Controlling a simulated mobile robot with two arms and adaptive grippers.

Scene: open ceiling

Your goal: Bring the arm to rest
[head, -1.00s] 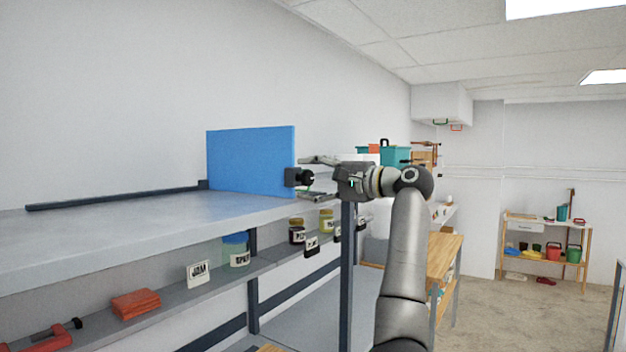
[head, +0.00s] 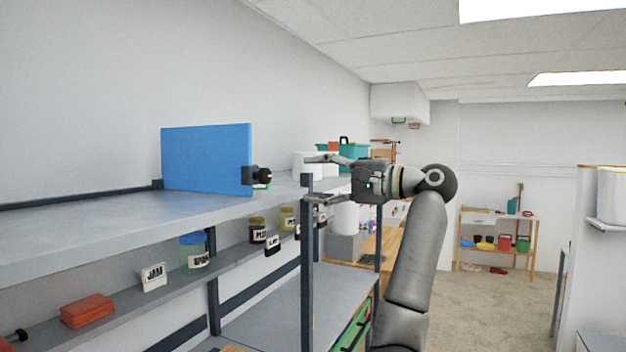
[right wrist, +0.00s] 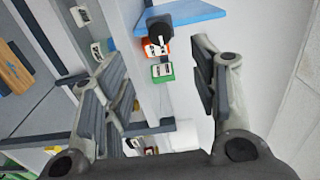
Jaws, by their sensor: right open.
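My right gripper (head: 318,178) is open and empty. In the head view it points left, at about the height of the grey top shelf (head: 100,222), just off its right end. My right arm rises from the bottom and bends at the elbow to reach it. In the right wrist view the two fingers (right wrist: 158,92) stand wide apart with nothing between them touching them. Beyond them show a black knob, a blue panel edge and small orange and green labelled items. My left gripper is not in view.
A blue panel (head: 207,160) stands upright on the top shelf, with a black knob (head: 260,174) at its right edge. The lower shelf holds labelled jars (head: 194,250) and orange blocks (head: 87,311). A dark shelf post (head: 307,270) stands just below my gripper. Floor at right is clear.

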